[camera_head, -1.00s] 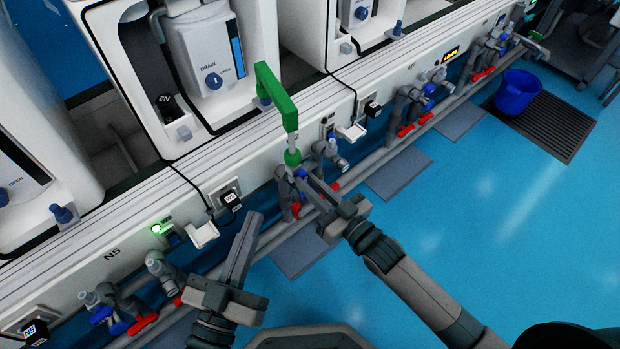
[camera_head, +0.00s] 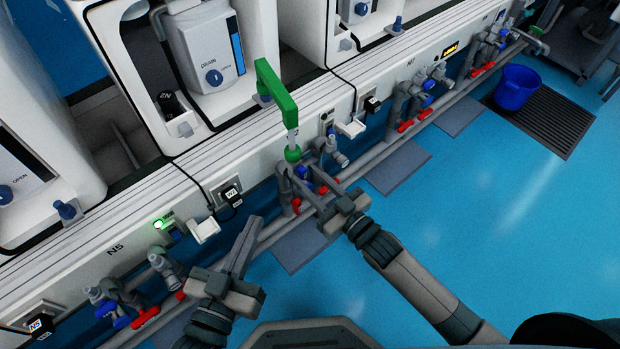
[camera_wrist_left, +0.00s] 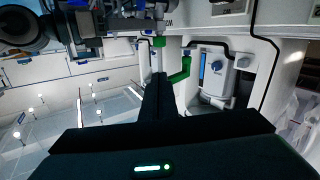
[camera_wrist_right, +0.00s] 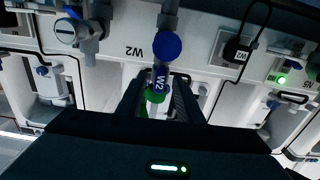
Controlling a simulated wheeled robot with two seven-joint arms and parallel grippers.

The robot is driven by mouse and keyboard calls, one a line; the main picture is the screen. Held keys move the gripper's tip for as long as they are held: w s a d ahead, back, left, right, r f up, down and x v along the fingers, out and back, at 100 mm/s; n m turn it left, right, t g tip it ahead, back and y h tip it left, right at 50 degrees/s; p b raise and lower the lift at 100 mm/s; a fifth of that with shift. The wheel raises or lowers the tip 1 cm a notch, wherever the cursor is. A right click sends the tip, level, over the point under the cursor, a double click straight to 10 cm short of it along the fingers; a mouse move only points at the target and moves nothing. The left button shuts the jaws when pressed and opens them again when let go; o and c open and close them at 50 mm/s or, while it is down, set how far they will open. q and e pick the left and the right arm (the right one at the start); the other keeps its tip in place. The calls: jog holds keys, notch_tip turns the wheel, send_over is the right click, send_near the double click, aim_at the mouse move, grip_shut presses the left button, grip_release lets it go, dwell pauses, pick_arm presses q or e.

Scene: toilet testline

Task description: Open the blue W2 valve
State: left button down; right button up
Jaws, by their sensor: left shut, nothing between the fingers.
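The blue W2 valve (camera_head: 302,172) sits on the grey pipework under the green elbow pipe (camera_head: 279,97) in the head view. In the right wrist view its round blue end and W2-marked handle (camera_wrist_right: 161,80) point toward the camera. My right gripper (camera_head: 308,180) is open, with its fingers near the two sides of the valve handle. I cannot tell whether they touch it. My left gripper (camera_head: 252,222) is shut and empty, lower left of the valve and apart from it. In the left wrist view its fingers (camera_wrist_left: 158,80) are together.
A white ledge (camera_head: 140,238) runs along the pipework, with a W2-tagged plug (camera_head: 231,194) on it. Red handles (camera_head: 146,317) and other blue valves (camera_head: 122,322) lie along the pipe. A blue bucket (camera_head: 515,88) stands far right.

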dwell(0.4)
